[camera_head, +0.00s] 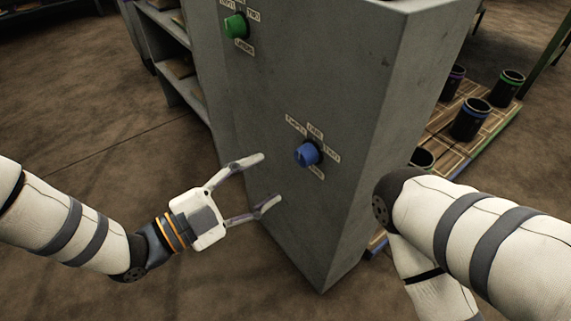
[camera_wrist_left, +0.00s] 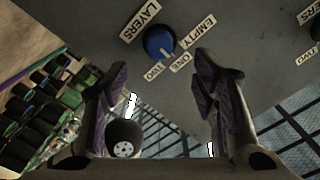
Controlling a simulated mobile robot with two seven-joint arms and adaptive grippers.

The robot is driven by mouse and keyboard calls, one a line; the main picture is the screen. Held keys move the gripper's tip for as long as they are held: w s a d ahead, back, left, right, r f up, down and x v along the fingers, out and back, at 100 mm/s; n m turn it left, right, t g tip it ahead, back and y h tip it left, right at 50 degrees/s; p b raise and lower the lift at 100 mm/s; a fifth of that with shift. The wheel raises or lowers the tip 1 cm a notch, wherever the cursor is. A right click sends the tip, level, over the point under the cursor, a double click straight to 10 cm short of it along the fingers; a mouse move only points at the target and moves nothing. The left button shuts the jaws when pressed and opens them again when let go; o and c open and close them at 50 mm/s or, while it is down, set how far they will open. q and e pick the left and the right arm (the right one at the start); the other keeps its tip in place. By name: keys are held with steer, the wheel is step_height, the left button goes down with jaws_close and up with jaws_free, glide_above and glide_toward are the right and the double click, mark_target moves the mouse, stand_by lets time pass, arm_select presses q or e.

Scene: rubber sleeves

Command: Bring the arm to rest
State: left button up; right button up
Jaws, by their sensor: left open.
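My left gripper (camera_head: 270,180) is open and empty in front of the grey cabinet (camera_head: 300,80), with its fingers spread toward the panel. A blue knob (camera_head: 307,154) with small white labels around it is on the panel, just right of the fingertips and apart from them. In the left wrist view the blue knob (camera_wrist_left: 159,41) shows beyond the two open fingers, between labels reading LAYERS, EMPTY, ONE and TWO. Its pale pointer faces the ONE and TWO side; I cannot tell which exactly. My right arm (camera_head: 480,225) comes in from the right; its gripper is out of view.
A green knob (camera_head: 235,26) with labels sits higher on the panel. Grey shelving (camera_head: 185,88) stands behind at the left. Dark cylinders with coloured rims, such as a blue-rimmed one (camera_head: 470,119), stand on a wooden pallet at the right. The brown floor (camera_head: 90,110) at the left is clear.

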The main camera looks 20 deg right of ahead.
arm_select(q)
steer(key=v, duration=0.3)
steer(key=shift+s+a, duration=0.1)
steer(key=shift+a, duration=0.05)
steer(key=shift+r, duration=0.1)
